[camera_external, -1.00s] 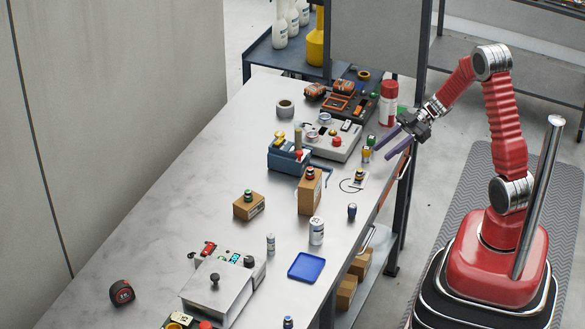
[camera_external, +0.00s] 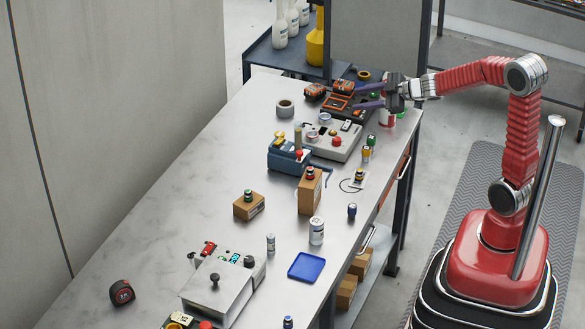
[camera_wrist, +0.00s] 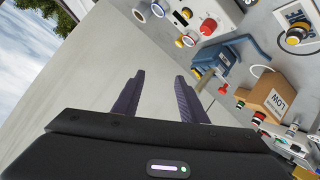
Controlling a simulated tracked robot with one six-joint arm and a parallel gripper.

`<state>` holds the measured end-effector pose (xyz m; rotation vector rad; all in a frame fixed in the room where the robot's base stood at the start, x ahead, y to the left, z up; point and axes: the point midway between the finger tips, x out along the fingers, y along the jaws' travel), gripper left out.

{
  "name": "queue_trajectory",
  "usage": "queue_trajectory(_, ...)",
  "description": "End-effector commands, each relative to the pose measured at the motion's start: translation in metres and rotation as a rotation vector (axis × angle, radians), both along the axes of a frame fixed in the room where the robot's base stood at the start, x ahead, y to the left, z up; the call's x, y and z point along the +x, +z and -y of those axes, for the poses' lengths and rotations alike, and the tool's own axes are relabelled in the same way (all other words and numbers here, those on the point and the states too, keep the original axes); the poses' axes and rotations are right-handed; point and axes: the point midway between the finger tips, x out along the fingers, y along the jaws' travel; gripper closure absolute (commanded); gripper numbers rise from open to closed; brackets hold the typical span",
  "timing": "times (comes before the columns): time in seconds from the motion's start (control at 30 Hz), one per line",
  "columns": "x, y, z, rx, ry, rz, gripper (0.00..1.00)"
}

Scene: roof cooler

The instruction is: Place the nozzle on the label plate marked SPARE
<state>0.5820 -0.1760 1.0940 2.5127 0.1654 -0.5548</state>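My gripper (camera_external: 356,97) is open and empty above the far end of the bench. Its two purple fingers stand apart in the wrist view (camera_wrist: 160,77), with bare surface between them. A small white plate (camera_external: 347,186) lies near the bench's right edge with a black-and-yellow nozzle-like piece (camera_external: 359,174) on it. The plate also shows at the wrist view's upper right (camera_wrist: 290,17); its lettering is unreadable. Similar small pieces include a blue one (camera_external: 352,210), a green-topped one (camera_external: 249,194) on a low carton and a red-topped one (camera_external: 310,172) on a tall carton. I cannot tell which is the task's nozzle or where SPARE is.
A grey control box (camera_external: 340,149), a blue toolbox (camera_external: 285,160) and a red spray can (camera_external: 387,122) stand at the far end. A tall carton (camera_external: 309,196), white can (camera_external: 317,236) and blue tray (camera_external: 306,267) are nearer. The bench's left middle is clear.

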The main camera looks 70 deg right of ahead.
Motion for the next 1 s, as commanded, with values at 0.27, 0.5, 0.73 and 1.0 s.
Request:
queue_trajectory(0.27,-0.040,0.040,-0.008,0.007,-0.253,-0.024,0.61)
queue_trajectory(0.5,-0.099,0.044,-0.032,0.095,-0.413,-0.125,0.61)
queue_trajectory(0.73,-0.167,0.027,-0.077,0.222,-0.481,-0.289,0.61)
queue_trajectory(1.0,-0.253,-0.001,-0.150,0.378,-0.441,-0.531,0.61)
